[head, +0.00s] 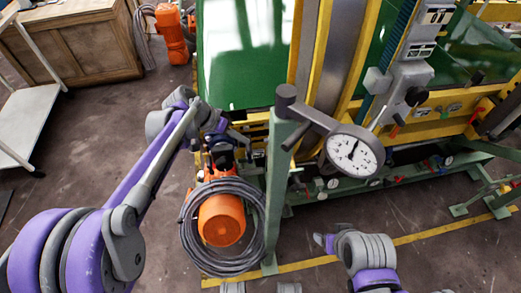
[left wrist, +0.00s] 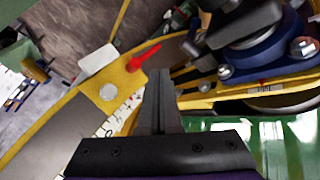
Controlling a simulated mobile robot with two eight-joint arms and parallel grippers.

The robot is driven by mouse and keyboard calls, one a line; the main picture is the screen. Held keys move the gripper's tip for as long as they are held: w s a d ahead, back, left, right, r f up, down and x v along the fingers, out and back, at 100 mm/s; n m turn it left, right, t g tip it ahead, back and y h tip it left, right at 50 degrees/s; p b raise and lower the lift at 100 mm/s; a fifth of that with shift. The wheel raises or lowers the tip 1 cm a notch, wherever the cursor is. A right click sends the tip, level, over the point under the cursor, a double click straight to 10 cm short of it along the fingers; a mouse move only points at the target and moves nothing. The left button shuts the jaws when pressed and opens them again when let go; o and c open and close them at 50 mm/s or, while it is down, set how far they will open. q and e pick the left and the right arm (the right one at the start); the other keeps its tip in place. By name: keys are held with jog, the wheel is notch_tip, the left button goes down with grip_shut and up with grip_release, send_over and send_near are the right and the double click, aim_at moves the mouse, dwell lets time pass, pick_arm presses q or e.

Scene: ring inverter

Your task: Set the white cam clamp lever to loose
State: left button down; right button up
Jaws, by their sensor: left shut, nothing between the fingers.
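In the left wrist view my left gripper (left wrist: 160,78) is shut and empty, its dark fingers together. The fingertips are in front of a curved yellow frame (left wrist: 65,112). A white block-like part (left wrist: 98,60) stands on that frame, left of the fingertips. I cannot tell whether it is the white cam clamp lever or how it is set. A red lever (left wrist: 143,57) sticks up between it and the fingertips. In the head view my left arm reaches to the machine's left side, and its fingertips are hard to make out.
An orange motor (head: 221,219) ringed by a coiled grey cable (head: 188,243) stands below my left arm. A green post (head: 277,190) carries a round dial gauge (head: 354,151). A blue part with bolts (left wrist: 268,62) is right of my left fingers. The floor at front right is mostly clear.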

pick_arm(q)
jog(key=b+x, duration=0.1)
jog(key=x, duration=0.9)
jog(key=shift+s+f+n+g+b, duration=0.25)
jog(key=shift+n+g+b, duration=0.2)
jog(key=shift+g, duration=0.35)
dwell(0.4)
jog(key=shift+s+d+f+n+g+h+b, duration=0.1)
jog(key=shift+s+f+n+g+h+b, duration=0.25)
jog(key=shift+s+g, duration=0.55)
dwell(0.7)
dwell(1.3)
jog(key=shift+r+p, duration=0.45)
jog(key=shift+r, duration=0.35)
